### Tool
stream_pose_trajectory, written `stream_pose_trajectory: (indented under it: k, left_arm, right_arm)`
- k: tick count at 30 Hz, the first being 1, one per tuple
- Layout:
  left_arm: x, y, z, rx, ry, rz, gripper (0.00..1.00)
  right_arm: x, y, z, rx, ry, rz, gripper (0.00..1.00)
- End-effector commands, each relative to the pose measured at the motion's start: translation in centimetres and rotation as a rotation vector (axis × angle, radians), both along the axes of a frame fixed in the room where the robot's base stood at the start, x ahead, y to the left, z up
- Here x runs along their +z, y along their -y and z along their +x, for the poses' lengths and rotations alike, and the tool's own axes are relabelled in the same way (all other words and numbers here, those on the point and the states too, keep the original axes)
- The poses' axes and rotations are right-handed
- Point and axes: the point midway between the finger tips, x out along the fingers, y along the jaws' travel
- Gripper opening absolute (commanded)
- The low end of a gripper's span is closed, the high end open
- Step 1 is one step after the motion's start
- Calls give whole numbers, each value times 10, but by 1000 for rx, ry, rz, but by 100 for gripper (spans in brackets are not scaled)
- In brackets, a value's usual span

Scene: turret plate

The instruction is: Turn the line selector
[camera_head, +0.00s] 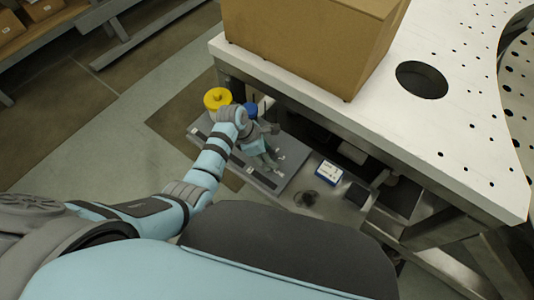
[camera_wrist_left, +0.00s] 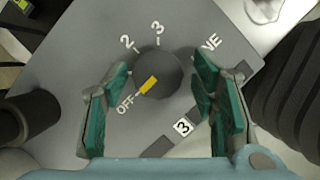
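The line selector (camera_wrist_left: 165,66) is a round dark knob on a grey panel (camera_wrist_left: 215,50) in the left wrist view. Its yellow pointer mark (camera_wrist_left: 148,86) points down-left toward the printed OFF. The marks 2 and 3 are printed above the knob. A word ending in NE is partly hidden by a finger. My left gripper (camera_wrist_left: 162,78) is open, with one teal-padded finger on each side of the knob and visible gaps. In the head view my left gripper (camera_head: 264,150) is over the panel and hides the knob. My right gripper is in neither view.
A yellow knob (camera_head: 217,98) and a blue part (camera_head: 250,108) stand near the panel's far edge. The white plate table (camera_head: 450,90) with a cardboard box (camera_head: 310,40) overhangs behind. A blue-white box (camera_head: 328,173) lies to the right.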

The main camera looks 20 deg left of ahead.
Motion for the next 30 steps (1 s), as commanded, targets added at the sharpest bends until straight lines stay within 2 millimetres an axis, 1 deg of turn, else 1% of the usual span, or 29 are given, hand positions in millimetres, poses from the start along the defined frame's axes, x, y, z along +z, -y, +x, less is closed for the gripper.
stream_pose_trajectory:
  k: [1, 6, 7, 14, 19, 23, 30]
  left_arm:
    - [0, 0, 0, 0, 0, 0, 40]
    - [0, 0, 0, 0, 0, 0, 13]
    - [0, 0, 0, 0, 0, 0, 10]
    - [0, 0, 0, -17, -2, -1, 10]
    - [1, -1, 0, -72, -3, 0, 10]
    - [1, -1, 1, -149, -4, 0, 10]
    - [0, -1, 2, -343, -3, 0, 10]
  right_arm:
    - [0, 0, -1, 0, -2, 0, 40]
    - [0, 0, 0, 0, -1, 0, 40]
    - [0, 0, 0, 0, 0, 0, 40]
    - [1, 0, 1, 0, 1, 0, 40]
    - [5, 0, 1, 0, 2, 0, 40]
    - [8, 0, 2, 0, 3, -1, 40]
    - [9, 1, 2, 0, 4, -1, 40]
